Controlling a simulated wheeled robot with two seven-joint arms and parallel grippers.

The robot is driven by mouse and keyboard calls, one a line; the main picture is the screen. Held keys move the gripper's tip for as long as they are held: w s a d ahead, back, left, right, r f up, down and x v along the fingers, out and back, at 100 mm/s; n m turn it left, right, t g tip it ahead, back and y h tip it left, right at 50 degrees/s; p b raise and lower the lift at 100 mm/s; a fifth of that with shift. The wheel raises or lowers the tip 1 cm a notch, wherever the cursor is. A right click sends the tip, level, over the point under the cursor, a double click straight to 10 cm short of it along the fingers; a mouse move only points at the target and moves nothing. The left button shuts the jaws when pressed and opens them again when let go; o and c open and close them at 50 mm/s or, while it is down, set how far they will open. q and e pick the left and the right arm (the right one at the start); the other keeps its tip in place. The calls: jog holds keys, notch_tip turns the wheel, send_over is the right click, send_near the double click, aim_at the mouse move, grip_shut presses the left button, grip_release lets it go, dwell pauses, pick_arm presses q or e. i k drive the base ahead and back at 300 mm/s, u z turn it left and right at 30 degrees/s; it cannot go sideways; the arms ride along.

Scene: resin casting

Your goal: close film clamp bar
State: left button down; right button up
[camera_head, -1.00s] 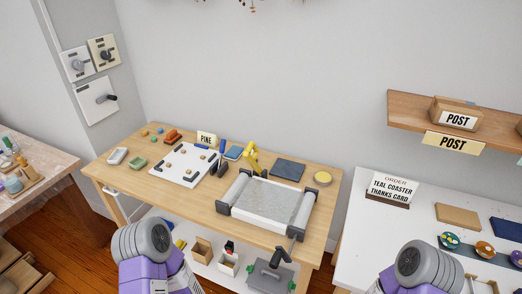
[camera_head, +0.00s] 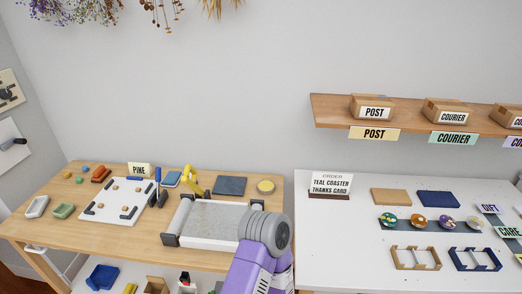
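A film-stretching device lies at the right part of the wooden table. It has a pale roller (camera_head: 180,216) with dark end blocks on its left and a translucent grey sheet (camera_head: 215,212) over a white bed. Its right side and front right corner are hidden behind one of my arms. I cannot clearly pick out the clamp bar or tell whether it is open or shut. One grey and purple arm link of mine rises from the bottom in front of the device. Neither gripper shows.
A white table (camera_head: 345,245) stands right. A shelf with boxes hangs above it.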

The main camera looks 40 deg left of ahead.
aim_at(191, 184)
jog(key=z, duration=0.4)
jog(key=k, duration=0.8)
jog(key=u, duration=1.5)
